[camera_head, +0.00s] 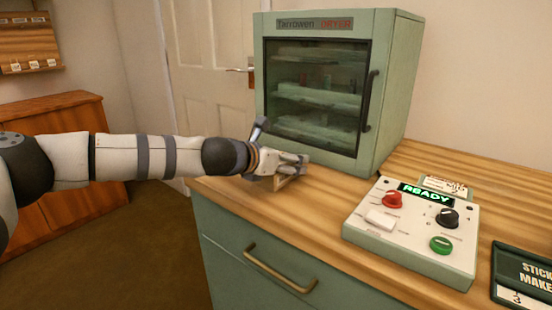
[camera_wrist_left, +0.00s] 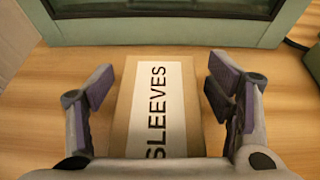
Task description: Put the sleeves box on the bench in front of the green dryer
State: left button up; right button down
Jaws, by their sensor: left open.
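The sleeves box (camera_wrist_left: 190,97) is a brown carton with a white label reading SLEEVES. In the left wrist view it lies on the wooden bench (camera_wrist_left: 40,95), in front of the green dryer (camera_wrist_left: 160,32). My left gripper (camera_wrist_left: 165,88) is open, with one finger on each side of the box and a gap visible on both sides. In the head view the green dryer (camera_head: 390,95) stands at the back of the bench with its glass door shut. My left gripper (camera_head: 290,170) is at the bench edge before it and hides most of the box. My right gripper is out of view.
A control box (camera_head: 415,228) with a READY display and coloured knobs sits to the right on the bench. A dark green STICK MAKE box (camera_head: 525,275) is at the far right. A drawer handle (camera_head: 280,270) juts from the bench front. Bare wood lies between gripper and control box.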

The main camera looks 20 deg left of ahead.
pick_arm(q)
jog(key=v, duration=0.5)
jog(key=p+v, duration=0.1)
jog(key=v, duration=0.5)
jog(key=shift+w+r, duration=0.1)
jog(key=shift+r, duration=0.15)
jog(key=shift+s+a+p, duration=0.1)
jog(key=shift+s+p, duration=0.2)
jog(key=shift+s, duration=0.2)
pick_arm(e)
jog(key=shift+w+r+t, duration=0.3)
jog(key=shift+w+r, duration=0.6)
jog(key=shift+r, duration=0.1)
